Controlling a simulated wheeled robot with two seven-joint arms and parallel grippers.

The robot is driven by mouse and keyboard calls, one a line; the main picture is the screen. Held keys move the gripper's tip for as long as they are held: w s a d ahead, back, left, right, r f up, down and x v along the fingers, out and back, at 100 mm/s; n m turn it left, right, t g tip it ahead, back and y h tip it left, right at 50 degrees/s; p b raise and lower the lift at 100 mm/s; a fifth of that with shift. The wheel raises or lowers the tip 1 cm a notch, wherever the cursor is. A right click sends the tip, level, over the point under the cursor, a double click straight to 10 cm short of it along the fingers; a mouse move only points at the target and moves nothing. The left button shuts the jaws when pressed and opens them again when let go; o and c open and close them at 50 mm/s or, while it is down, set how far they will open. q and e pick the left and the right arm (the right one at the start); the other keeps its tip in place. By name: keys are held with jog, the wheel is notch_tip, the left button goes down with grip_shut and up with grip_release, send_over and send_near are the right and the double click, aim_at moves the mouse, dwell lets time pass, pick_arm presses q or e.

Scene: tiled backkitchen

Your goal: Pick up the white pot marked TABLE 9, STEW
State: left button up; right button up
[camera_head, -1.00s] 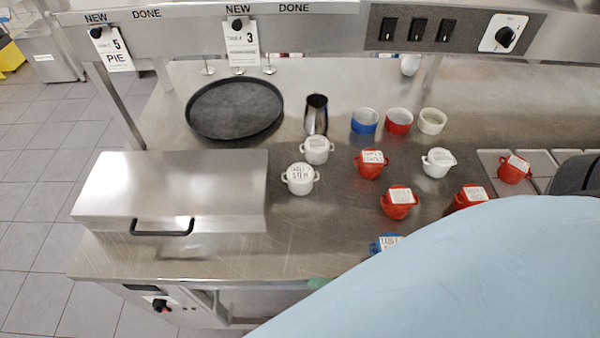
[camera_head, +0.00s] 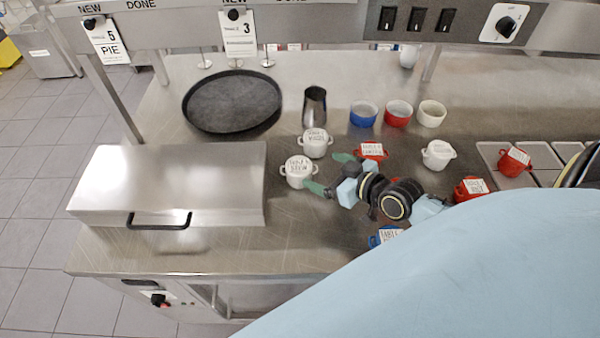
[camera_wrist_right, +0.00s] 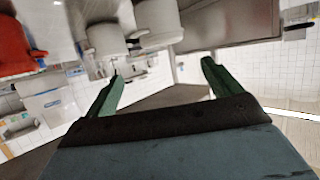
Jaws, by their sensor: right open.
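The white lidded pot (camera_head: 299,174) whose lid label seems to read STEW stands on the steel counter, left of centre in the head view. The rest of its label is too small to read surely. My right gripper (camera_head: 327,172) is open and empty just right of this pot, its green fingers pointing left towards it. A second white pot (camera_head: 316,145) stands close behind it. In the right wrist view the open fingers (camera_wrist_right: 160,76) show with two white pots beyond them; the nearer-looking one (camera_wrist_right: 158,22) is probably the STEW pot. My left gripper is not in view.
A steel box (camera_head: 165,180) with a black handle stands left of the pots. A black round tray (camera_head: 232,101) and a metal jug (camera_head: 315,107) are behind. Red pots (camera_head: 513,161), a white pot (camera_head: 438,153) and a blue pot (camera_head: 385,236) surround my right arm.

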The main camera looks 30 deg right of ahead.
aim_at(300, 166)
jog(key=x, duration=0.6)
jog(key=shift+w+a+f, duration=0.15)
jog(key=shift+a+f, duration=0.15)
jog(key=shift+f, duration=0.25)
jog(key=x, duration=0.5)
jog(key=shift+f, duration=0.3)
jog(key=shift+r, duration=0.1)
jog(key=c, duration=1.3)
